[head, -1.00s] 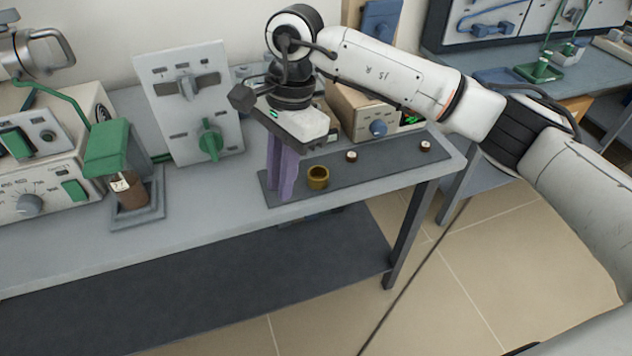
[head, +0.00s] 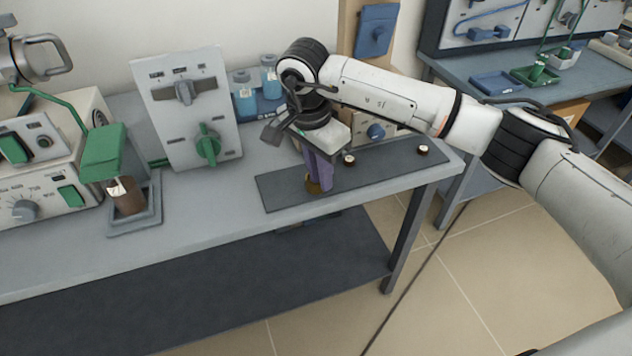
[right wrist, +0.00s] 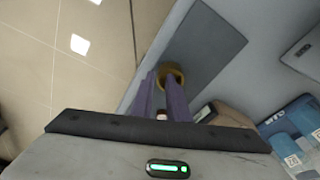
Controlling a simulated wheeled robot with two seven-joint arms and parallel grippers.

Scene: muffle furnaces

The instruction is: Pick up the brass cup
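The brass cup (head: 313,186) stands on the dark mat (head: 283,195) near the front edge of the bench, partly hidden by my right gripper (head: 319,186). My right gripper points down at the cup, its purple fingers overlapping it in the head view. In the right wrist view the cup's round rim (right wrist: 172,72) shows at the tips of the two fingers (right wrist: 162,84), which stand apart. I cannot tell whether a finger touches the cup. My left gripper is not in view.
Two small white-topped pieces, one near (head: 348,160) and one farther right (head: 423,150), stand on the mat. A grey panel with a green knob (head: 208,146), blue-filled bottles (head: 244,92) and a green-topped stand (head: 105,152) are to the left. The bench front is clear.

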